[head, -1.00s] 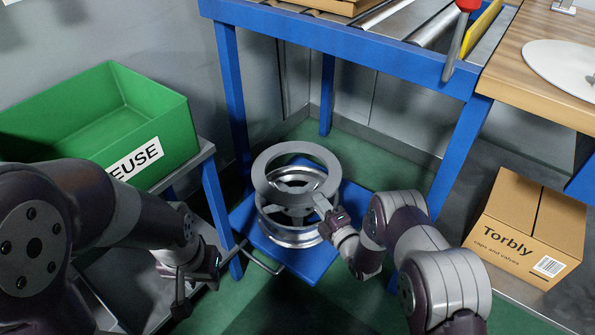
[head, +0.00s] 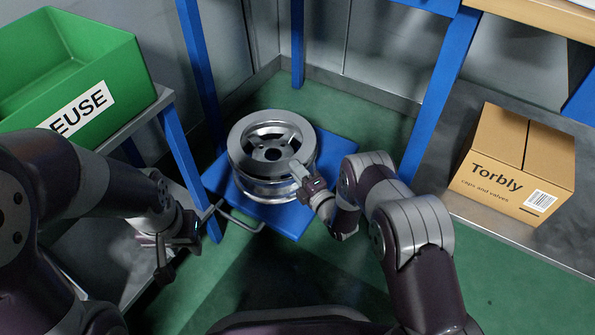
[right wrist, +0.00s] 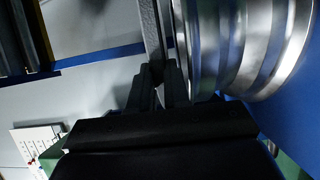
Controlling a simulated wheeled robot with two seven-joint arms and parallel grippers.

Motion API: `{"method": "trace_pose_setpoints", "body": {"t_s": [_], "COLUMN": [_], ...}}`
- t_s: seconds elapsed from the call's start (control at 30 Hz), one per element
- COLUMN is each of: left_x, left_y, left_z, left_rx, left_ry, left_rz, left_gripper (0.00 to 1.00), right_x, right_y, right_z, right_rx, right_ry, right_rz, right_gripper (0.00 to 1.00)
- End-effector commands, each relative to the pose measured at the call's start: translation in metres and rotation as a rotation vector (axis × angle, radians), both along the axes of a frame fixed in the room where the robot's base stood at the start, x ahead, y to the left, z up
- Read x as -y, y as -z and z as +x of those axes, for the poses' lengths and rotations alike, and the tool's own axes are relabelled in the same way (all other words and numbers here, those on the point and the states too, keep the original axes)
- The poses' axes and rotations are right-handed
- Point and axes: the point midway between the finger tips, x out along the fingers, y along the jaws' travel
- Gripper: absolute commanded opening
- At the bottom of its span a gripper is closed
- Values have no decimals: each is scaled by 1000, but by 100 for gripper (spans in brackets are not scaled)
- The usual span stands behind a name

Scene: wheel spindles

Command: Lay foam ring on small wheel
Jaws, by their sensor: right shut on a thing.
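The grey foam ring (head: 239,138) lies flat over the top of the silver small wheel (head: 262,188), roughly centred, with the spokes and hub showing through its hole. My right gripper (head: 300,172) is shut on the ring's near right rim. In the right wrist view, the fingers (right wrist: 158,85) pinch the ring (right wrist: 151,30) edge-on, close beside the wheel (right wrist: 232,45); whether they touch is not clear. My left gripper (head: 168,243) hangs at the left, away from the wheel and without a visible object; its finger gap is not clear.
The wheel sits on a blue platform (head: 325,155) with a handle at its front, on the green floor. A green bin (head: 115,75) stands on a grey bench at the left. A cardboard box (head: 510,165) is at the right. Blue frame legs (head: 435,90) rise behind.

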Motion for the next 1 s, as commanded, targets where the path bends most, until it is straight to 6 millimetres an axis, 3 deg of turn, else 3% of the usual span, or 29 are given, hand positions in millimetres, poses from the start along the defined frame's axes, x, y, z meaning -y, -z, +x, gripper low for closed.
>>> {"method": "trace_pose_setpoints", "body": {"t_s": [0.33,0.37,0.43,1.0], "left_x": [0,0,0,0], "left_y": [7,7,7,7], "left_z": [0,0,0,0], "left_rx": [0,0,0,-1], "left_ry": [0,0,0,0], "left_rz": [0,0,0,0], "left_gripper": [38,38,38,38], "right_x": [0,0,0,0], "right_y": [9,9,9,13], "right_z": [0,0,0,-3], "right_rx": [0,-1,-1,-13], "right_ry": [0,0,0,-1], "right_rz": [0,0,0,-4], "right_gripper": [0,19,42,42]}}
